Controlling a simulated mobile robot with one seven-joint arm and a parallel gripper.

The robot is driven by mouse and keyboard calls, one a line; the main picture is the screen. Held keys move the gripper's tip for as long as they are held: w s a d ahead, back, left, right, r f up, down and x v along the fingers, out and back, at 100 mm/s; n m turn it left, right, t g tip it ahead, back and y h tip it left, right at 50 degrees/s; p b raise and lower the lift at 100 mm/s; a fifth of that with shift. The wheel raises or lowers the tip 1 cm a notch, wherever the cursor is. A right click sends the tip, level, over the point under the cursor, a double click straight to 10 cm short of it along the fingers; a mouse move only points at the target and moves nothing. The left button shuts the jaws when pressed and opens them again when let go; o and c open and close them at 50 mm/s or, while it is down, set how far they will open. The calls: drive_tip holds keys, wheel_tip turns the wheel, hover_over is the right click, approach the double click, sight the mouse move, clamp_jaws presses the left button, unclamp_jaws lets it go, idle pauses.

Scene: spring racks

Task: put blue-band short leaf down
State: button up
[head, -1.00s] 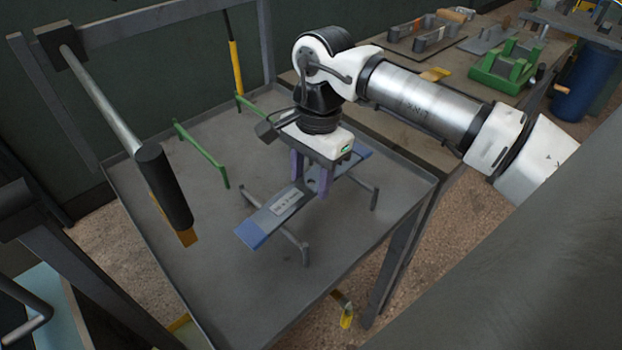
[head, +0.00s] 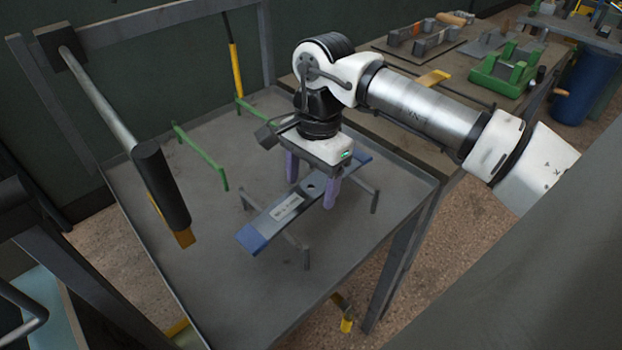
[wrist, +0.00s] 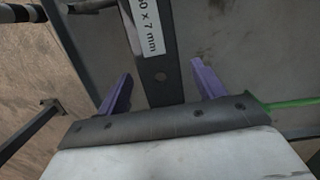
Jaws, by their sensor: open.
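The blue-band short leaf (head: 267,223) is a flat grey bar with blue ends and a white label. In the head view it lies across two low grey rails on the grey tray table (head: 215,275). My gripper (head: 311,190) is over the bar's far half, its purple fingers apart on either side of it. In the wrist view the leaf (wrist: 160,77), with its label and a hole, runs between the open fingers (wrist: 160,90), with a gap on both sides. The leaf's far part is partly hidden by my gripper in the head view.
A green rail (head: 201,155) stands on the table left of the leaf. A bench (head: 400,108) behind holds a green fixture (head: 502,75). The table's near part is clear.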

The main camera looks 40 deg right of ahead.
sight(317, 183)
drive_tip(key=shift+r+p, duration=0.4)
wheel_tip(317, 183, up, 12)
drive_tip(key=d, duration=0.1)
drive_tip(key=shift+w+d+b, duration=0.15)
drive_tip(key=shift+d+b, duration=0.1)
drive_tip(key=shift+b, duration=0.2)
